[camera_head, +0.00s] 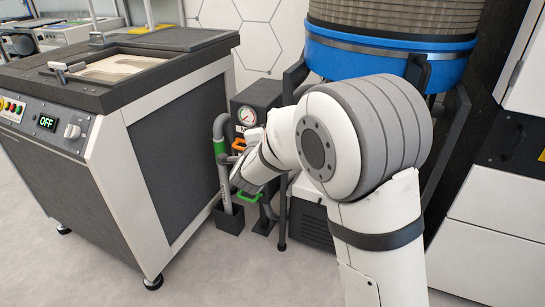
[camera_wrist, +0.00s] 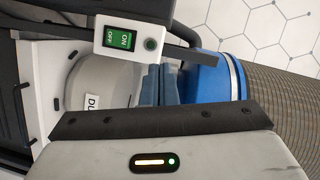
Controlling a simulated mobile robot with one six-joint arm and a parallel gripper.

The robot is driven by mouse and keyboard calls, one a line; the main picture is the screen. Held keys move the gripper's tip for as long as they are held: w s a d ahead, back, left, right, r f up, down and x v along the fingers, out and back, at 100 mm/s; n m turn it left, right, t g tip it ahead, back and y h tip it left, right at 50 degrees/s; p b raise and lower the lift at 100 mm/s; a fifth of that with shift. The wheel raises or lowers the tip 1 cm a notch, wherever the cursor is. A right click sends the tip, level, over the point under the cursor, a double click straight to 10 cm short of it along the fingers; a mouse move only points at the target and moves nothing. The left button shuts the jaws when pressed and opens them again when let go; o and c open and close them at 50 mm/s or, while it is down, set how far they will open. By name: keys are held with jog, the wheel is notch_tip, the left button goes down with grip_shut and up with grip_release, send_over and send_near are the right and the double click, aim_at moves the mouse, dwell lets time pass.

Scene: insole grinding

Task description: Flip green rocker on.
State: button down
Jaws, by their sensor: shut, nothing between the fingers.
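The green rocker (camera_wrist: 117,40), marked ON and OFF, sits on a white switch plate (camera_wrist: 140,28) at the top of the wrist view. A small round dark green lamp (camera_wrist: 151,44) is beside it and looks unlit. I cannot tell which end of the rocker is pressed. My gripper (camera_wrist: 160,85) is shut and empty, with its blue-grey fingers just below and right of the rocker in the wrist view. I see no clear contact. In the head view my gripper (camera_head: 240,180) is partly behind my arm, and I cannot make out the rocker there.
A grinding cabinet (camera_head: 170,150) with a display (camera_head: 47,122) reading OFF stands at left. A grey pipe (camera_head: 222,165) and a box with a gauge (camera_head: 246,116) are near my gripper. A blue-rimmed drum (camera_head: 390,55) stands behind my arm. Open floor lies in front.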

jog(key=s+a+f+m+t+h+b, duration=0.1)
jog(key=f+m+h+b, duration=0.1)
jog(key=f, duration=0.3)
jog(key=a+f+m+h+b, duration=0.2)
jog(key=f+m+h, duration=0.2)
jog(key=f, duration=0.1)
jog(key=shift+s+a+f+t+b, duration=0.15)
jog(key=shift+s+a+t+b, duration=0.15)
jog(key=shift+s+t+b, duration=0.1)
jog(key=b+x, duration=0.3)
jog(key=x, duration=1.1)
jog(key=shift+b, duration=0.35)
jog(key=shift+w+a, duration=0.1)
